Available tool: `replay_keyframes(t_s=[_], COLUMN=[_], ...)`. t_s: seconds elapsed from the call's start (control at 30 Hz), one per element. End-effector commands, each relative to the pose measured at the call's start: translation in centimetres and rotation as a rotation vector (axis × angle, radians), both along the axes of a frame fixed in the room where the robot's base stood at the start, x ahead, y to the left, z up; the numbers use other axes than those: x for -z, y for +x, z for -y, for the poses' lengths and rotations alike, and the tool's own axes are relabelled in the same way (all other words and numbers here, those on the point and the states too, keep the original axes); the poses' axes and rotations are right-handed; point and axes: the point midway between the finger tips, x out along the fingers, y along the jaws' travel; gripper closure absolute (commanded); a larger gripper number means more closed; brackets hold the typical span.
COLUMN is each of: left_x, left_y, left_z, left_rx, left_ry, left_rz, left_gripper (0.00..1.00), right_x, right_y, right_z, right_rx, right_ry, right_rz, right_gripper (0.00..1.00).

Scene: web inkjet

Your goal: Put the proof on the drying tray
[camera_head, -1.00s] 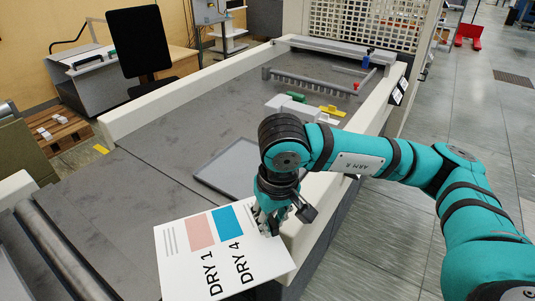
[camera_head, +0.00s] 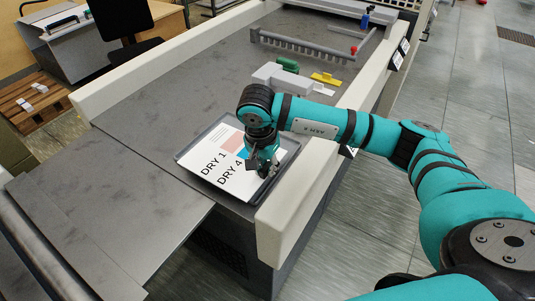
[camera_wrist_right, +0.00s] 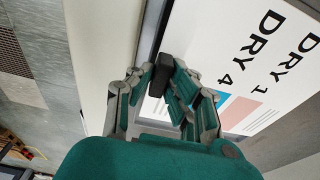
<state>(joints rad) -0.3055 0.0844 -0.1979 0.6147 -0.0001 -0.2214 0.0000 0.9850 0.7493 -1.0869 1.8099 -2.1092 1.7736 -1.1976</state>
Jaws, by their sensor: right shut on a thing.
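The proof (camera_head: 212,168) is a white sheet with "DRY 1" and "DRY 4" and pink and blue blocks. It lies flat over the grey drying tray (camera_head: 288,147), within its rim as seen from the head; I cannot tell whether it fully touches the tray floor. My left gripper is not in view.
The tray sits on the dark machine bed (camera_head: 140,115), beside the pale side rail (camera_head: 290,215). Behind it are a light grey block (camera_head: 285,78), a green item (camera_head: 288,64), a yellow piece (camera_head: 326,79) and a toothed bar (camera_head: 295,46). The bed to the left is clear.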

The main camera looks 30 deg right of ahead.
Motion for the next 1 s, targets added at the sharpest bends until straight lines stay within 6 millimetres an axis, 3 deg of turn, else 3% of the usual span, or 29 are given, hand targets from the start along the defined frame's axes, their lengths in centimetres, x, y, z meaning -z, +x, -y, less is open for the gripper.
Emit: replay_keyframes(t_s=[0.1, 0.3, 0.47, 0.7, 0.9, 0.93, 1.0], left_x=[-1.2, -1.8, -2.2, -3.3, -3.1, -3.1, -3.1], left_y=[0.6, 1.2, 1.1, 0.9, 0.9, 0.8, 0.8], left_z=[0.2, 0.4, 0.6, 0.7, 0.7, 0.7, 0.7], left_rx=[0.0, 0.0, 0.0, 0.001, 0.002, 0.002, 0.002], left_ry=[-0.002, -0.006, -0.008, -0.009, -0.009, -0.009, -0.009], left_rz=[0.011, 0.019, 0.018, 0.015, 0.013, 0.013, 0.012], left_gripper=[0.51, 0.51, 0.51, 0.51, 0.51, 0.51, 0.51], right_x=[-0.1, 0.4, 1.2, 4.0, 4.1, 4.1, 4.1], right_y=[2.3, 4.5, 4.6, 4.6, 4.7, 4.6, 4.6], right_z=[1.9, 3.5, 3.7, 3.6, 3.6, 3.6, 3.6], right_rx=[0.004, -0.001, -0.004, -0.003, -0.003, -0.003, -0.003], right_ry=[0.0, 0.002, 0.001, 0.001, 0.001, 0.001, 0.001], right_rz=[-0.002, -0.001, -0.005, -0.001, 0.0, 0.0, 0.0], right_gripper=[1.0, 1.0, 1.0, 1.0, 1.0, 0.81, 0.72])
